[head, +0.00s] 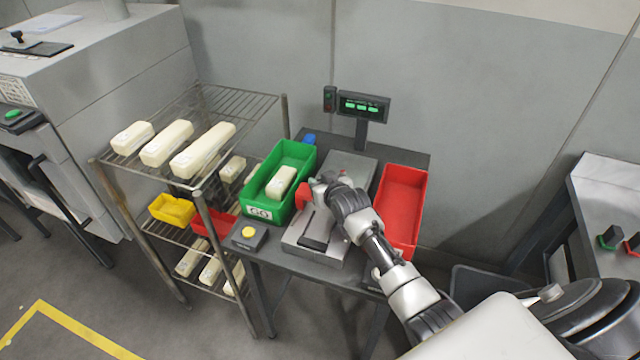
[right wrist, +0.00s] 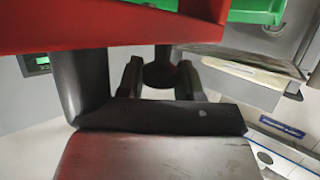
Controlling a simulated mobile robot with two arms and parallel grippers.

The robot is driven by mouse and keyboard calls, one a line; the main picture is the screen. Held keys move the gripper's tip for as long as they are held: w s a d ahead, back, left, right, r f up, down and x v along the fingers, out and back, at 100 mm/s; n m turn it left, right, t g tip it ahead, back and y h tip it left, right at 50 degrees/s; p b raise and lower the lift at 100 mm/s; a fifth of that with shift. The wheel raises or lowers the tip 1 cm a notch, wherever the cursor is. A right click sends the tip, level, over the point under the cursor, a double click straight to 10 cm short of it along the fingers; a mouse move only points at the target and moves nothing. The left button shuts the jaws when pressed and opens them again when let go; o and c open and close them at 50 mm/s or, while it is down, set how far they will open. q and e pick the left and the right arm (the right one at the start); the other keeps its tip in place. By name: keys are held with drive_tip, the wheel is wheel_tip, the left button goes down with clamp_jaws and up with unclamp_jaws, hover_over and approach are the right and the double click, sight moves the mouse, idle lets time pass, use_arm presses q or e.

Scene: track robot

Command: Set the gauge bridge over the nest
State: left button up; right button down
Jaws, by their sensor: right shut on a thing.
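The gauge bridge appears to be the small red piece (head: 304,196) at the tip of my right gripper (head: 316,190). The gripper is shut on it, between the green bin and the grey fixture. In the right wrist view a large red body (right wrist: 110,32) fills the top, close to dark finger-like parts. The grey fixture (head: 300,236) lies on the table, with a dark slot (head: 317,230) near its front; this looks like the nest. My arm covers part of the fixture, so the gap between bridge and nest is unclear. My left gripper is out of view.
A green bin (head: 254,196) holding a cream block (head: 281,181) stands left of the fixture, and a red bin (head: 405,187) stands right. A yellow button box (head: 249,236) sits at the front left. A display (head: 362,106) stands behind. A wire rack (head: 203,186) adjoins the table.

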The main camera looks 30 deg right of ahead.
drive_tip(key=shift+a, duration=0.15)
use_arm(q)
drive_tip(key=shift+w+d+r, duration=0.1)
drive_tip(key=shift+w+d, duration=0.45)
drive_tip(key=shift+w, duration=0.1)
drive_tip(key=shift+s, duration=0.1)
use_arm(e)
drive_tip(key=shift+f, duration=0.1)
drive_tip(key=c, duration=1)
unclamp_jaws()
drive_tip(key=shift+o, duration=1)
drive_tip(key=shift+s, duration=0.45)
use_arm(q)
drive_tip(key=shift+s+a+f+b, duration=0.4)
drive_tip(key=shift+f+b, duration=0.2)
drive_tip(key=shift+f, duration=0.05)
use_arm(e)
drive_tip(key=v, duration=1)
drive_tip(key=shift+r, duration=0.25)
drive_tip(key=shift+s+a, duration=0.1)
drive_tip(key=shift+a, duration=0.05)
